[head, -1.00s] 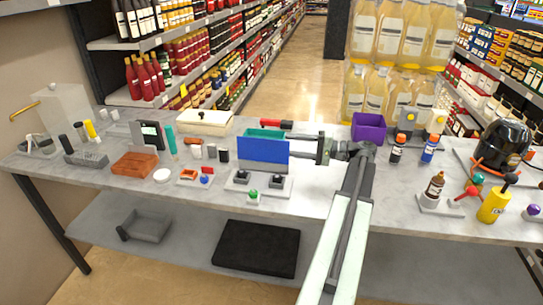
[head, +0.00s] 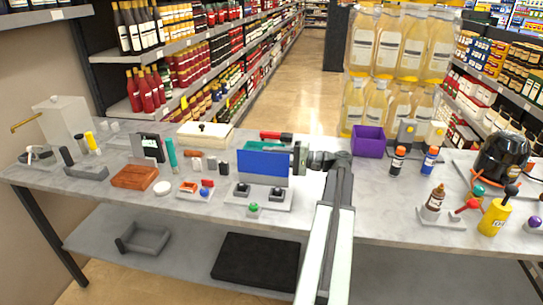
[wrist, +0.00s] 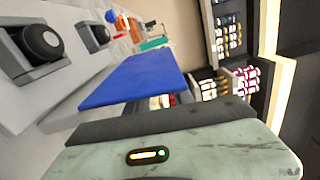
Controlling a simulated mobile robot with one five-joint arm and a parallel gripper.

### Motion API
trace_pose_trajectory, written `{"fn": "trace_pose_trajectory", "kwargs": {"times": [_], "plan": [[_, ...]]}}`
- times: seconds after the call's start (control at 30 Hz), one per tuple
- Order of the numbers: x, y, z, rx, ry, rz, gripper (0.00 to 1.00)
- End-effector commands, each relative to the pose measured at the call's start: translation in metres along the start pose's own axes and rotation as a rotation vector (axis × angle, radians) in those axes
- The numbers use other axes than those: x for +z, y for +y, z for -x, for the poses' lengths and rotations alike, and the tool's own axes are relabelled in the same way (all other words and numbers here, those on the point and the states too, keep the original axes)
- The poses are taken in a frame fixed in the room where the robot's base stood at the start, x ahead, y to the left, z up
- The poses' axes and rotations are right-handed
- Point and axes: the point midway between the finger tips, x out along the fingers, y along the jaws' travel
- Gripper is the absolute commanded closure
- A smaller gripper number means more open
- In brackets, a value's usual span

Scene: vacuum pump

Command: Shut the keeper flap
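I take the upright blue panel (head: 262,168) to be the keeper flap. In the head view it stands on a light grey base plate (head: 284,202) behind two black knobs (head: 241,190). My gripper (head: 298,158) is at the panel's right edge, but I cannot tell whether they touch. In the wrist view the blue panel (wrist: 135,82) lies close beyond the grey-green gripper body, with a black knob (wrist: 40,40) at upper left. The fingertips are not clear, and no object shows in the grip.
A purple bin (head: 369,142) stands right of my arm, with orange-topped (head: 398,160) and blue (head: 430,160) bottles nearby. The front table edge is fairly clear.

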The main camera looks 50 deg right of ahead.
Motion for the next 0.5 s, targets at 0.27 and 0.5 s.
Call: {"fn": "trace_pose_trajectory", "kwargs": {"times": [0.27,0.5], "plan": [[0.0002,0.0001,-0.0004,0.000,-0.001,0.000,1.00],[0.0003,0.0002,-0.0006,0.000,-0.001,0.000,1.00]]}}
